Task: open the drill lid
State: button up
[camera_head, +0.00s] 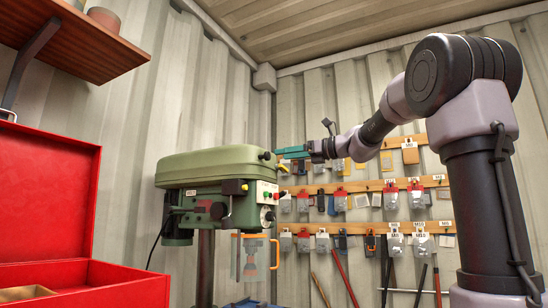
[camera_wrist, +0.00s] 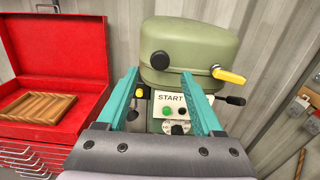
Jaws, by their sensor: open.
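The drill press has a green rounded lid (camera_head: 213,164), which looks shut on the drill head. In the wrist view the lid (camera_wrist: 193,42) is straight ahead, with a round black knob (camera_wrist: 160,60) on its front and a yellow handle (camera_wrist: 229,76) at its right side. My gripper (camera_head: 280,152) is at the lid's front right end, close to the black knob. In the wrist view its teal fingers (camera_wrist: 159,73) are spread, with nothing held between them. The exact gap to the lid is hard to tell.
Below the lid is a START panel (camera_wrist: 171,105) with buttons and a dial. A clear guard with an orange frame (camera_head: 274,254) hangs lower. An open red toolbox (camera_head: 45,190) stands left. A wooden shelf (camera_head: 75,50) is above it. Tool racks (camera_head: 365,186) line the back wall.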

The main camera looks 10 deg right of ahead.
aim_at(269, 157)
jog(key=x, duration=0.5)
grip_shut()
dwell(1.4)
